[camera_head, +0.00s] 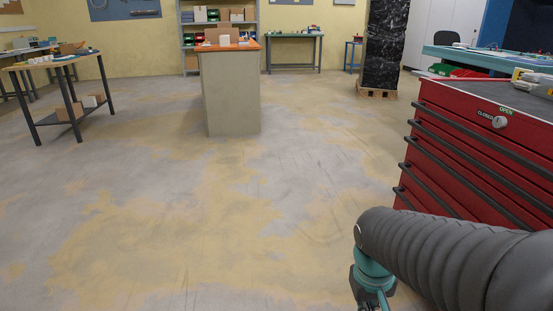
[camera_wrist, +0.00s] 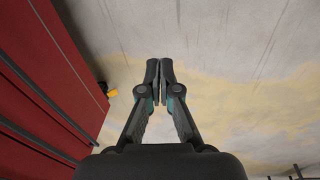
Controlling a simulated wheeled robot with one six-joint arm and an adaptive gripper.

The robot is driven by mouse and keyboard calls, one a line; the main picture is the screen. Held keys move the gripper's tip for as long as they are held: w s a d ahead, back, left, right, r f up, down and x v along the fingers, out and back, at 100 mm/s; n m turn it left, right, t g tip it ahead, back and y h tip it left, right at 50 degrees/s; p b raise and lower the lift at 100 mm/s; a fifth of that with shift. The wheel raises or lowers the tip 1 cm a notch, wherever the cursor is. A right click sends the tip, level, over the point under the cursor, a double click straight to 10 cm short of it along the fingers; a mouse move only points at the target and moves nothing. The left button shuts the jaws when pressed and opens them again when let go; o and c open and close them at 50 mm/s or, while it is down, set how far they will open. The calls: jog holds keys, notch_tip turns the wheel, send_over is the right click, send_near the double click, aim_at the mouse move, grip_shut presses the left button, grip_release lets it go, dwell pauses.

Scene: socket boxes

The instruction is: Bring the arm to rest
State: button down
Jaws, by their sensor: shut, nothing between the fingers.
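My gripper (camera_wrist: 159,82) is in the middle of the wrist view. Its two dark fingers are shut together with nothing between them. Below it in that view is the bare floor (camera_wrist: 230,60). In the head view my dark ribbed arm reaches in from the lower right, beside the red tool cabinet (camera_head: 470,150). The fingertips are not seen in the head view.
The red cabinet also fills the left of the wrist view (camera_wrist: 40,90), close to my gripper. A pedestal with an orange top (camera_head: 231,95) and a table (camera_head: 45,63) stand farther off. A wrapped stack (camera_head: 385,45) stands behind. The middle floor is clear.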

jog(key=s+a+r+t+y+p, duration=0.1)
jog(key=s+r+t, duration=0.3)
jog(key=r, duration=0.6)
jog(key=shift+s+a+r+m+t, duration=0.15)
jog(key=shift+s+a+m+t, duration=0.3)
jog(key=shift+s, duration=0.25)
